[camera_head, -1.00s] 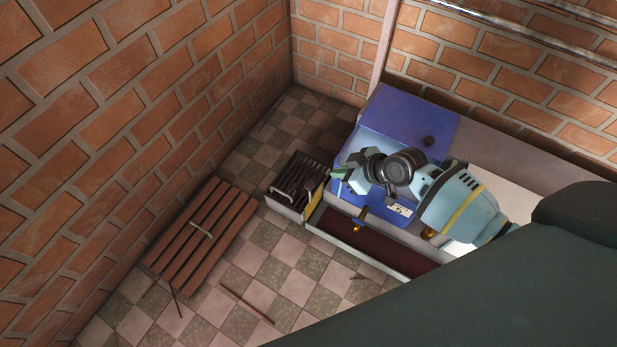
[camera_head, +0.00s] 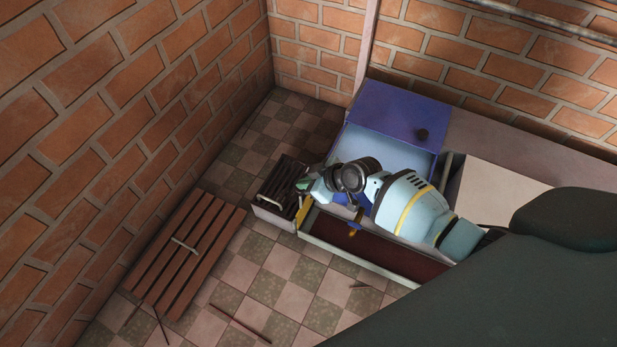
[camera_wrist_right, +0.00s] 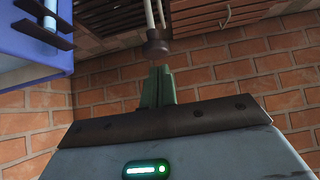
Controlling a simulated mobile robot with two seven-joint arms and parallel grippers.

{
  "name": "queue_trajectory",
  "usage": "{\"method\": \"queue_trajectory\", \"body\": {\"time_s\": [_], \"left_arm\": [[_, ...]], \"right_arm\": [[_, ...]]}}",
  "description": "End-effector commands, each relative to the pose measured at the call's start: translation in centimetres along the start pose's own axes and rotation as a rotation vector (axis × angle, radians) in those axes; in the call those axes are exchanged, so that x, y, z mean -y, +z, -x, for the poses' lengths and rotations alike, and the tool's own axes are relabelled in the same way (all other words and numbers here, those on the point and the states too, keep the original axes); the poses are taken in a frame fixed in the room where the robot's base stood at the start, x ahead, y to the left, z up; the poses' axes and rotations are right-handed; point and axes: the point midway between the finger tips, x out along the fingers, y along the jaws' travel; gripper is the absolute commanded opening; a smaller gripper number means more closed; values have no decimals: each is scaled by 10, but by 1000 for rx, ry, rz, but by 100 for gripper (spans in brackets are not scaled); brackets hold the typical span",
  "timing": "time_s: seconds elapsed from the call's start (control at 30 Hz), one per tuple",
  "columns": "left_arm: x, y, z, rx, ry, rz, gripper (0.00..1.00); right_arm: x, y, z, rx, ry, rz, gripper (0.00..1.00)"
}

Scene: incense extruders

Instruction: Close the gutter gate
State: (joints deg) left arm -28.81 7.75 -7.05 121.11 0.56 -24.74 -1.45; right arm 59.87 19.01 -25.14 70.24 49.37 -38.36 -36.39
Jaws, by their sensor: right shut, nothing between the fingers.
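A long gutter (camera_head: 385,262) with a dark red bed runs along the front of the blue machine (camera_head: 400,110). A small yellow plate (camera_head: 304,213), which looks like its gate, stands at the left end, next to a slatted box (camera_head: 273,208). I cannot tell how far the gate is open. My right gripper (camera_head: 303,184) is just above the yellow plate and the box, partly hiding both. Its green fingers (camera_wrist_right: 157,88) are shut and empty in the right wrist view, close to a dark round knob (camera_wrist_right: 157,47) on pale rods. My left gripper is not in view.
A brass knob (camera_head: 353,232) sticks out at the machine's front. A brown slatted board (camera_head: 185,250) with a handle lies on the checkered floor. A thin rod (camera_head: 240,325) lies nearby. Brick walls (camera_head: 130,120) close the left and back. Floor between board and gutter is mostly clear.

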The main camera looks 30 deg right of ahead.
Motion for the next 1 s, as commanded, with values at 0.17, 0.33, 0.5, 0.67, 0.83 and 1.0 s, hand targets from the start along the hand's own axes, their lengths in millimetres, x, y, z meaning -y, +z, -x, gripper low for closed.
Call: {"method": "queue_trajectory", "body": {"time_s": [0.17, 0.33, 0.5, 0.67, 0.83, 1.0], "left_arm": [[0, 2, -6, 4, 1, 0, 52], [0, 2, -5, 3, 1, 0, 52], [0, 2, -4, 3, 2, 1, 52], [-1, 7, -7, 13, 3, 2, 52], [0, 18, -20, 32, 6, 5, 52], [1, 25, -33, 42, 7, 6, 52]], "right_arm": [[0, 7, -8, -2, 1, 0, 0], [0, 7, -8, -2, 1, 0, 0], [0, 7, -8, -2, 1, 0, 0], [0, 12, -12, -1, 1, 0, 0], [0, 28, -27, 2, -1, -1, 0], [0, 40, -40, 3, -1, -1, 0]]}}
